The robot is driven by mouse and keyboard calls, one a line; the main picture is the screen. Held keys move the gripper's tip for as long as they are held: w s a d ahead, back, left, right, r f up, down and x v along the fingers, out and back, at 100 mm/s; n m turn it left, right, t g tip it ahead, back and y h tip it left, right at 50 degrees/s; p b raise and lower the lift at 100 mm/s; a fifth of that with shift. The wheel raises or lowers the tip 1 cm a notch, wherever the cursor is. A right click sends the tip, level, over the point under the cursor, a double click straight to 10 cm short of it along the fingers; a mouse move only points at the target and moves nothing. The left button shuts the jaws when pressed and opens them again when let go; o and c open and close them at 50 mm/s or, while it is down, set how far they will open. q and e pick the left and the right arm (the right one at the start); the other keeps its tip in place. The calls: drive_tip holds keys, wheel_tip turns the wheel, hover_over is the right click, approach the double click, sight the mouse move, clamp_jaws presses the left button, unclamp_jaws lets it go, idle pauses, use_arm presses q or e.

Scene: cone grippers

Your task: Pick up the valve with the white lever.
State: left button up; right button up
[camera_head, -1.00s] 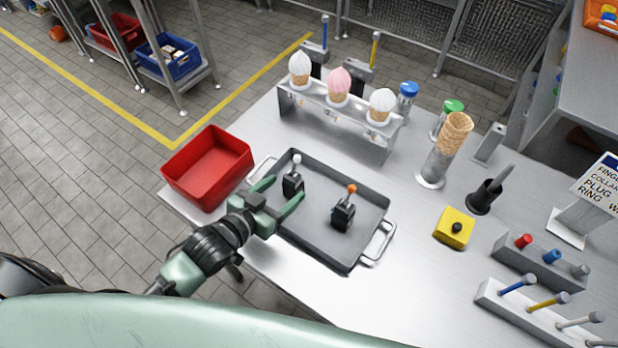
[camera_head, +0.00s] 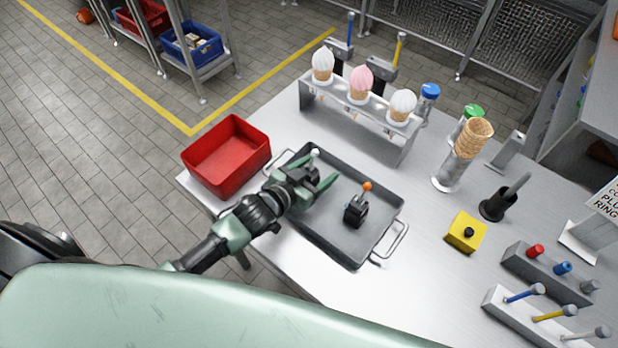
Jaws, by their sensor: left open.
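The valve with the white lever (camera_head: 315,153) stands in the grey tray (camera_head: 338,245); only its white tip shows, and its body is hidden behind my left gripper. My left gripper (camera_head: 322,174) is open over the left part of the tray, its green fingers at the white-lever valve. I cannot tell whether they touch it. A second valve with an orange lever (camera_head: 356,211) stands upright in the tray to the right of my gripper. My right gripper is not in view.
A red bin (camera_head: 227,157) stands left of the tray. Behind it, a metal rack (camera_head: 362,119) holds ice-cream cones. A yellow block with a black knob (camera_head: 466,232) and small racks of pegs (camera_head: 545,273) are on the right. The table's front is clear.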

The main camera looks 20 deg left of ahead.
use_arm(q)
clamp_jaws()
drive_tip(key=shift+r, duration=0.1)
